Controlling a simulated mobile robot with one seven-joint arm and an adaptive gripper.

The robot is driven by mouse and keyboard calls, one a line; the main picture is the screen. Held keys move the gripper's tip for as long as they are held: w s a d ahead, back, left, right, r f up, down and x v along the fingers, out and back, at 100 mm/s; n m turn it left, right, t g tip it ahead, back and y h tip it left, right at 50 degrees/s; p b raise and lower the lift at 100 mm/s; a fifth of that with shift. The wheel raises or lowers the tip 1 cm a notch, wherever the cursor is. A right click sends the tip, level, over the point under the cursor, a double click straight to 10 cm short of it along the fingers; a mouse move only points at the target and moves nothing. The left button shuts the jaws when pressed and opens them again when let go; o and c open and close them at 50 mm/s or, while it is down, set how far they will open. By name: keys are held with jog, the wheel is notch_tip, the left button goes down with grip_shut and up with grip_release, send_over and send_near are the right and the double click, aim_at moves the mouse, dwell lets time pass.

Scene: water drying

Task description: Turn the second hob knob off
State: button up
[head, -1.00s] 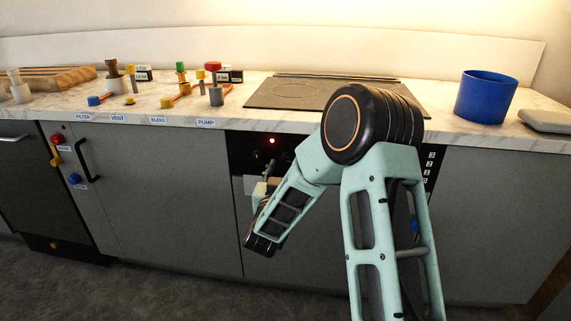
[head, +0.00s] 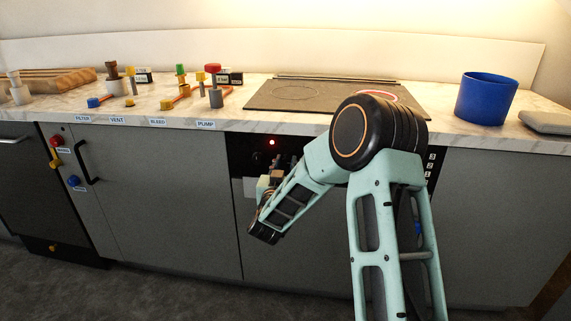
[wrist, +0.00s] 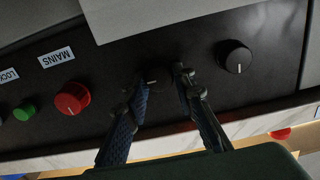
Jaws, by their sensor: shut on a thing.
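The black control panel (head: 243,150) sits below the counter edge, and my arm hides much of it. In the wrist view a black knob (wrist: 154,79) with a white pointer mark lies between the fingers of my gripper (wrist: 165,80), which is shut on it. Another black knob (wrist: 236,57) with a pale mark stands to its right, clear of the fingers. In the head view my gripper (head: 274,176) is at the panel, with the held knob hidden. The hob (head: 330,97) on the counter shows a red ring at its right side.
A red knob (wrist: 72,98) labelled MAINS and a green button (wrist: 24,112) are left of the fingers in the wrist view. A red light (head: 272,142) glows on the panel. A blue pot (head: 486,98) and several coloured valves stand on the counter.

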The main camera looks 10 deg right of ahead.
grip_shut()
jog(key=n, duration=0.4)
jog(key=shift+a+n, duration=0.15)
jog(key=shift+n, duration=0.25)
jog(key=n+p, duration=0.1)
jog(key=n, duration=0.3)
jog(key=shift+r+n, duration=0.1)
jog(key=shift+n, duration=0.2)
jog(key=n+p, duration=0.2)
jog(key=n, duration=0.2)
jog(key=shift+f+n+p, duration=0.2)
jog(key=shift+n+p, duration=0.8)
jog(key=shift+n, duration=1.2)
jog(key=o, duration=1.1)
grip_release()
